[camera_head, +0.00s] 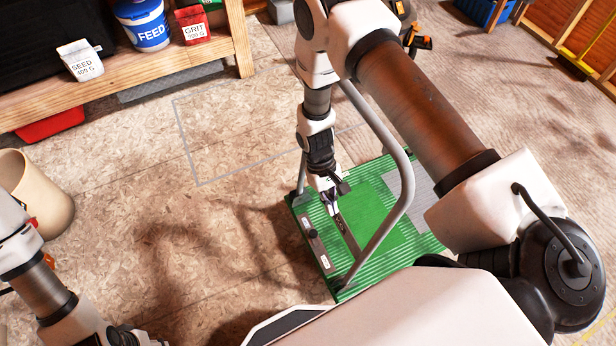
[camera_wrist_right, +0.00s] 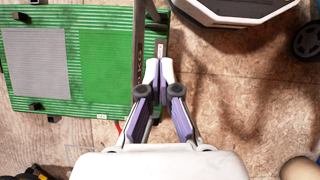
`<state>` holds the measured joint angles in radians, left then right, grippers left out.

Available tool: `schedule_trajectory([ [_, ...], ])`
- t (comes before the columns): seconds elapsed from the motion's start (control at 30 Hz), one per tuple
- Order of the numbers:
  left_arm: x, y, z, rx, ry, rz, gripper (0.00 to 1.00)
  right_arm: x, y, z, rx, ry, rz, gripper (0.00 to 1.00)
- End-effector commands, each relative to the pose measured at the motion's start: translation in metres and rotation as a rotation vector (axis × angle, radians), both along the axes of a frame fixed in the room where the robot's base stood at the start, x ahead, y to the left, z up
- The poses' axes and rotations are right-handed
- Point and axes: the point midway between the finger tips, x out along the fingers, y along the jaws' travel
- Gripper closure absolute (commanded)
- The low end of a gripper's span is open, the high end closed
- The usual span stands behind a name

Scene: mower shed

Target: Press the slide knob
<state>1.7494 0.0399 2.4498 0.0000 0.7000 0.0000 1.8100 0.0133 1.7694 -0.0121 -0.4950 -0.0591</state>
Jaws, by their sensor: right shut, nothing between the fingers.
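A green ribbed panel (camera_head: 375,205) lies low in front of me; it also fills the left of the right wrist view (camera_wrist_right: 105,75). Two narrow dark strips lie near its left edge. The outer strip (camera_head: 318,246) bears small pale labels. The inner strip (camera_head: 347,236) runs from beneath my right gripper (camera_head: 335,196). That gripper is shut and empty, pointing down at the strip; its closed fingertips show in the right wrist view (camera_wrist_right: 159,74). My left gripper (camera_head: 145,338) is cut off at the bottom edge, fingers hidden.
A grey tubular bar (camera_head: 390,145) arches over the panel beside my right gripper. A wooden shelf (camera_head: 130,85) with a feed bucket (camera_head: 143,24) stands at the upper left. A beige bin (camera_head: 38,195) is at the left. The floor between is clear.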

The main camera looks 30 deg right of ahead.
Motion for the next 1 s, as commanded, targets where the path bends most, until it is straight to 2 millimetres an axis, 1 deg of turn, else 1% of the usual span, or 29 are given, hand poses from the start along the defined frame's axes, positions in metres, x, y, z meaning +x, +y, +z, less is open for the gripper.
schedule_trajectory([
  [0.03, 0.0, 0.0, -0.043, 0.0, 0.0, 0.0, 0.6, 0.016, 0.0, -0.039, -0.001, -0.008, 0.005, 1.0],
  [0.2, 0.0, 0.0, -0.11, 0.0, 0.0, 0.0, 0.6, 0.062, 0.001, -0.087, -0.002, -0.03, 0.017, 1.0],
  [0.27, 0.0, 0.0, -0.131, 0.0, 0.0, 0.0, 0.6, 0.077, 0.002, -0.102, -0.004, -0.042, 0.021, 1.0],
  [0.3, 0.0, 0.0, -0.145, 0.0, 0.0, 0.0, 0.6, 0.086, 0.002, -0.112, -0.004, -0.051, 0.023, 1.0],
  [0.5, 0.0, 0.0, -0.21, 0.0, 0.0, 0.0, 0.6, 0.126, 0.004, -0.157, -0.007, -0.105, 0.032, 1.0],
  [0.67, 0.0, 0.0, -0.26, 0.0, -0.001, 0.0, 0.6, 0.152, 0.006, -0.194, -0.009, -0.154, 0.038, 1.0],
  [0.7, 0.0, 0.0, -0.273, 0.0, -0.001, 0.0, 0.6, 0.157, 0.006, -0.203, -0.009, -0.164, 0.039, 1.0],
  [0.8, 0.0, 0.0, -0.304, 0.0, 0.0, 0.0, 0.6, 0.167, 0.007, -0.227, -0.011, -0.189, 0.041, 1.0],
  [0.9, 0.0, 0.0, -0.328, 0.0, 0.0, 0.0, 0.6, 0.174, 0.008, -0.246, -0.011, -0.206, 0.043, 1.0],
  [1.0, 0.0, 0.0, -0.344, 0.0, 0.0, 0.0, 0.6, 0.178, 0.008, -0.257, -0.012, -0.215, 0.044, 1.0],
])
